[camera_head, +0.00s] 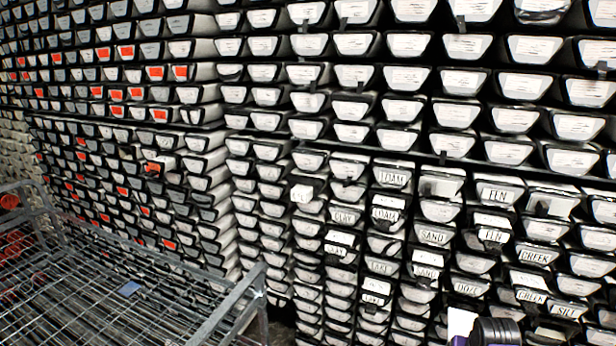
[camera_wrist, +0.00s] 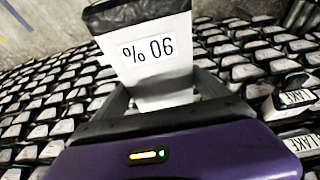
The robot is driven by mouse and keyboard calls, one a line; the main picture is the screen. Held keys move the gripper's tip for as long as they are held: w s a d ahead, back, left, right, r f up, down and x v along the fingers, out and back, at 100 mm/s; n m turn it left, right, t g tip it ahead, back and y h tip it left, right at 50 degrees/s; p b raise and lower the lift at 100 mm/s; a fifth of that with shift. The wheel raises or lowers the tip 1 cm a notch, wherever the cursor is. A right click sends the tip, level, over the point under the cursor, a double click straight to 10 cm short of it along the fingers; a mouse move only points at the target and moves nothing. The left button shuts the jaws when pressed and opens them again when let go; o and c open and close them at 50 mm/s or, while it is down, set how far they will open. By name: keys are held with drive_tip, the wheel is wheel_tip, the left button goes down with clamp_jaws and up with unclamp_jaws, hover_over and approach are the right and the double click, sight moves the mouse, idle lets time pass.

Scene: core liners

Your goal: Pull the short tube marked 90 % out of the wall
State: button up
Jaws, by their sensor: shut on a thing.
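The short tube (camera_wrist: 150,75) is white with a dark end, and its label reads 90 %, upside down in the wrist view. My gripper (camera_wrist: 162,92), with its purple body below, is shut on the tube, a finger on each side. In the head view a white piece (camera_head: 462,322), likely this tube, shows at the bottom edge right of centre, in front of the wall. The wall of stacked liner ends (camera_head: 405,105) shows behind and around the tube. I cannot tell whether any of the tube is still inside the wall.
A grey wire-mesh cart (camera_head: 215,318) stands at the lower left, with a small blue item (camera_head: 130,288) on it. Several small blocks stick out from the wall.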

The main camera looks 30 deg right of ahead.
drive_tip(key=shift+s+a+r, duration=0.1)
drive_tip(key=shift+s+a, duration=1.35)
drive_tip(key=shift+a, duration=0.25)
